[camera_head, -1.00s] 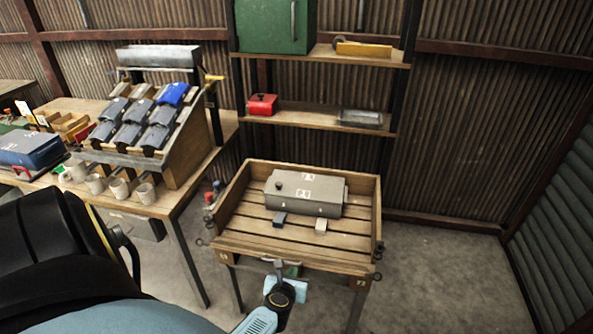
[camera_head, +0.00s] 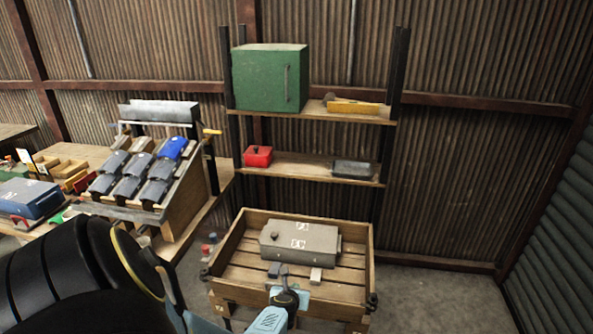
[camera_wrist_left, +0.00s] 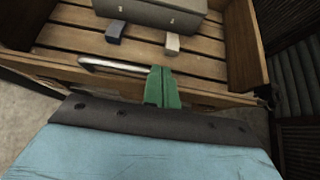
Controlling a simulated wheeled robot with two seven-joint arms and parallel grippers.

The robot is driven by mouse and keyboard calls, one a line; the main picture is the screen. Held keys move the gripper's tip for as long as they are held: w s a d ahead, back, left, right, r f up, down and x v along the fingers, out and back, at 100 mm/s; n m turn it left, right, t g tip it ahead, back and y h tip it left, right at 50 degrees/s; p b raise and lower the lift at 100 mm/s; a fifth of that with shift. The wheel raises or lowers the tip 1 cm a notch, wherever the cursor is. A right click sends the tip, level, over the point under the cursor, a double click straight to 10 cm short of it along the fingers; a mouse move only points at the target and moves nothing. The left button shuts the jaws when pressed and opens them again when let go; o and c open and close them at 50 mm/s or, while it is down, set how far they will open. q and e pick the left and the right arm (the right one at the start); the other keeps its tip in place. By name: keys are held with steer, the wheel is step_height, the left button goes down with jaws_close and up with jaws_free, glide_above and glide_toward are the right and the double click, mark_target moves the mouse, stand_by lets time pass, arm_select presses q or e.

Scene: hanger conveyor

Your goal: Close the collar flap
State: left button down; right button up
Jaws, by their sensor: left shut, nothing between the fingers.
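I cannot pick out a collar flap for certain. A grey metal box (camera_head: 300,245) with white labels and a dark knob lies in the wooden slatted tray (camera_head: 350,302); its lower part also shows in the wrist view (camera_wrist_left: 160,14). My left gripper (camera_wrist_left: 163,76) has its green fingers shut together, with nothing between them. It is at the tray's front edge, apart from the grey box. A curved silver bar (camera_wrist_left: 113,66) lies just left of the fingers; I cannot tell if they touch. My right gripper is not in view.
A dark block (camera_head: 275,269) and a pale block (camera_head: 316,275) lie in front of the box. A sloped rack (camera_head: 180,215) with grey pieces and one blue piece stands left. A shelf behind holds a green cabinet (camera_head: 262,80) and a red box (camera_head: 258,156). Floor right of the tray is clear.

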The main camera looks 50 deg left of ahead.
arm_select(q)
steer(key=shift+w+a+r+b, duration=0.1)
steer(key=shift+w+a+b, duration=0.2)
steer(key=shift+w+a, duration=0.5)
steer(key=shift+w+r, duration=0.15)
steer(key=shift+w, duration=0.1)
steer(key=shift+w+a, duration=0.1)
steer(key=shift+w, duration=0.05)
